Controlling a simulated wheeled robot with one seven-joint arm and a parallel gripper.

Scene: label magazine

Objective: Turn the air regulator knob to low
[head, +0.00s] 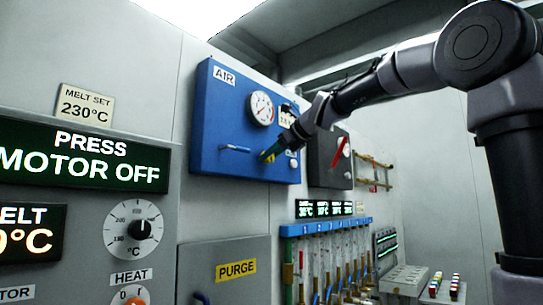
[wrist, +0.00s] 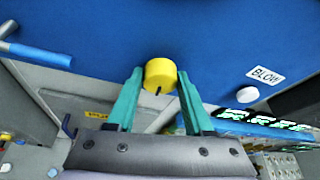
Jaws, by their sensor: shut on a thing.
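The blue air panel (head: 225,125) labelled AIR hangs on the wall in the head view, with a round gauge on it. The yellow regulator knob (wrist: 160,74) shows in the wrist view, with a dark pointer line on its lower edge. My gripper (wrist: 158,80) has its two green fingers on either side of the knob and is shut on it. In the head view my gripper (head: 268,153) reaches the lower right part of the panel and mostly hides the knob. The low marking cannot be read in either view.
A blue-handled lever (head: 236,149) sticks out left of the knob. A white button (wrist: 247,94) beside a BLOW label lies to the right. A dark box with a red handle (head: 338,152) is right of the panel. Tubes on a blue manifold (head: 330,228) stand below.

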